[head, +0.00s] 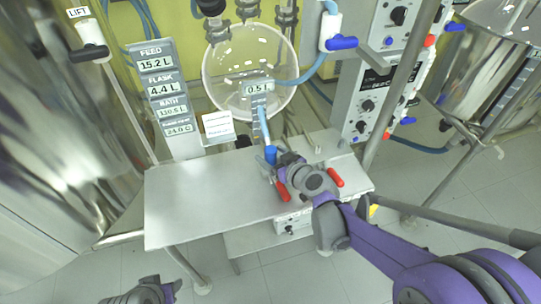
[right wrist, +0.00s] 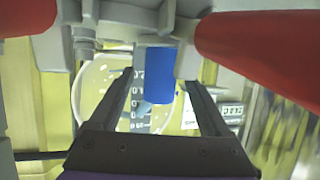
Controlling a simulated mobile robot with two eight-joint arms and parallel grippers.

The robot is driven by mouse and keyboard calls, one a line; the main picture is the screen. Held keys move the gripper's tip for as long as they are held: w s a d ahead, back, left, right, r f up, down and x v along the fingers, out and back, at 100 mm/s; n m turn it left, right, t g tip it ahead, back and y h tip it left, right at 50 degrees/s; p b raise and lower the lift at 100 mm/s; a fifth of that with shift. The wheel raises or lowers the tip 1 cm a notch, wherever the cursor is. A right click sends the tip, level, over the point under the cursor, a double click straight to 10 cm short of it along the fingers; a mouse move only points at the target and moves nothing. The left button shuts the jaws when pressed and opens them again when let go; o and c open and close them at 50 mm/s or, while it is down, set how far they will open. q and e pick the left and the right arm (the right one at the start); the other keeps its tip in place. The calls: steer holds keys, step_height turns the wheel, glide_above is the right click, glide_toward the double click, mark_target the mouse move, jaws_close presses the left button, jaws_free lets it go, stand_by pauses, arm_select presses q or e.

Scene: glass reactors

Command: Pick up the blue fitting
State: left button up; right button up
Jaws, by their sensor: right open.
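The blue fitting (head: 271,155) is a small blue cylinder near the back edge of the table, below the round glass vessel. In the right wrist view the blue fitting (right wrist: 159,76) appears between the two dark fingers of my right gripper (right wrist: 162,85), with visible gaps on both sides. The right gripper (head: 277,164) is open and right at the fitting; its wrist hides part of the area in the head view. My left gripper (head: 150,292) is at the bottom left edge, away from the fitting; its fingers are not clear.
Red handles (head: 283,192) (head: 335,177) flank my right wrist. The grey table (head: 200,205) is clear on its left. The glass vessel (head: 248,68) hangs behind. A control panel (head: 370,100) stands behind right, with a metal pole (head: 402,85) in front. Readout signs (head: 165,88) stand back left.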

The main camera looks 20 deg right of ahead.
steer(key=x, duration=0.4)
steer(key=shift+w, duration=0.25)
jaws_close()
